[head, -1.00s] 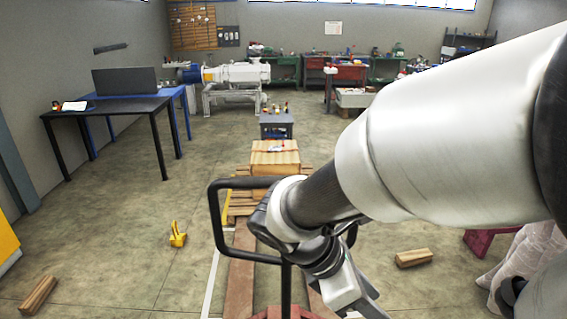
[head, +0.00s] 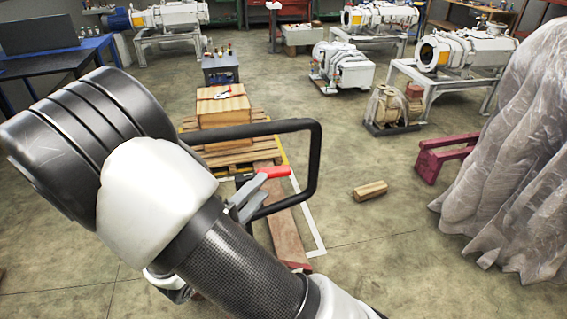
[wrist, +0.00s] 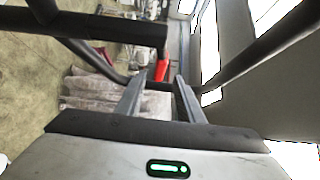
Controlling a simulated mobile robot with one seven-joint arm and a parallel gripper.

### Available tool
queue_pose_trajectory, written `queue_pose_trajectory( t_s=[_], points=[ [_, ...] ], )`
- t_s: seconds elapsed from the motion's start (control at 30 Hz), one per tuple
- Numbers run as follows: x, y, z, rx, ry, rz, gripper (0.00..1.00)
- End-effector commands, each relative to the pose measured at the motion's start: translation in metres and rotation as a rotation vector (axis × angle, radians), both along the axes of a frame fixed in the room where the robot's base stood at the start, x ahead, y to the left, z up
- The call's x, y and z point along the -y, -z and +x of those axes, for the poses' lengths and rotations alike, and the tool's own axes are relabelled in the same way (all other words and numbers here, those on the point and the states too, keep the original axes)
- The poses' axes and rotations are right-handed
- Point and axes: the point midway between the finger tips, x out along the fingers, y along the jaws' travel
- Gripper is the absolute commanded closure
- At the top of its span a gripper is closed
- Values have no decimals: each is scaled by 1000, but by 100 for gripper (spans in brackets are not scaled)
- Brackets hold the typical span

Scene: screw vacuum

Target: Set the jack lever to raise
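The jack's black loop handle (head: 316,165) stands in the middle of the head view. A red lever (head: 273,172) shows inside the loop. My gripper (head: 254,190) reaches up to the handle from the left, its grey fingers close to the red lever. In the wrist view, the two fingers of my gripper (wrist: 160,80) are apart, and the red lever (wrist: 161,66) shows between and just beyond their tips. I cannot tell whether they touch it. The black handle bars (wrist: 110,27) cross close in front of the wrist camera. My arm hides the jack's lower part.
A wooden crate (head: 222,110) sits on a pallet (head: 190,150) beyond the handle. A wood block (head: 370,191) lies on the floor to the right, near a dark red stand (head: 440,155) and a plastic-draped object (head: 515,170). The floor between them is clear.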

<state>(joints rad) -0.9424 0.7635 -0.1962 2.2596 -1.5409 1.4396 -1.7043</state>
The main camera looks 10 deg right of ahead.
Motion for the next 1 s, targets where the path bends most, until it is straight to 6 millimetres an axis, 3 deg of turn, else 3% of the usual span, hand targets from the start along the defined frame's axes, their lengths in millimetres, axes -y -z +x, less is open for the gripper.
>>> queue_pose_trajectory(
  t_s=[0.2, 0.5, 1.0],
  points=[
    [37, 0, 35, 1, 6, 1, 66],
    [74, 0, 73, 1, 4, 3, 66],
    [85, 0, 84, 1, 1, 2, 67]
  ],
)
